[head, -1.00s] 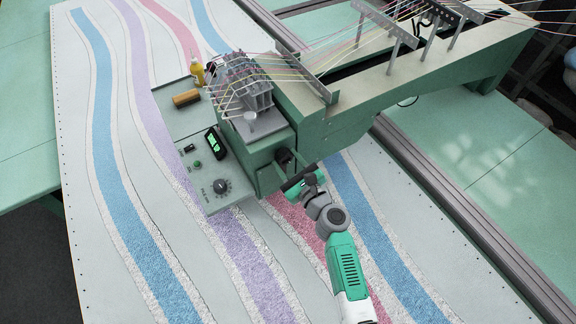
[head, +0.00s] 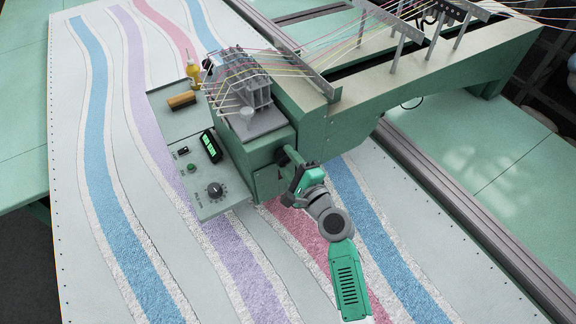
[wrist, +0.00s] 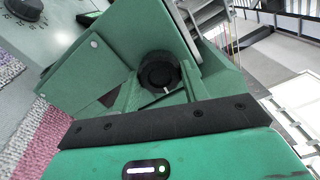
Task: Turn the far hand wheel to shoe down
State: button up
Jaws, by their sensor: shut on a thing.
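A black hand wheel (head: 282,156) sits on the side of the green tufting head (head: 265,150) that faces my arm. In the wrist view it shows as a dark round wheel (wrist: 160,72) with a short white mark pointing down and to the right. My gripper (head: 291,161) is at this wheel, shut on it, with its green body tilted over. I cannot read any shoe position marking.
A control panel (head: 232,186) with a black knob (head: 215,189) and lit display (head: 210,147) juts out left of the head. Coloured yarns cross above. The striped carpet (head: 150,240) is flat and clear.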

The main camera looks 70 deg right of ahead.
jog(key=shift+n+b, duration=0.4)
jog(key=shift+n, duration=0.5)
jog(key=o, duration=1)
jog(key=v, duration=0.7)
jog(key=shift+s+a, duration=0.25)
jog(key=shift+s, duration=0.1)
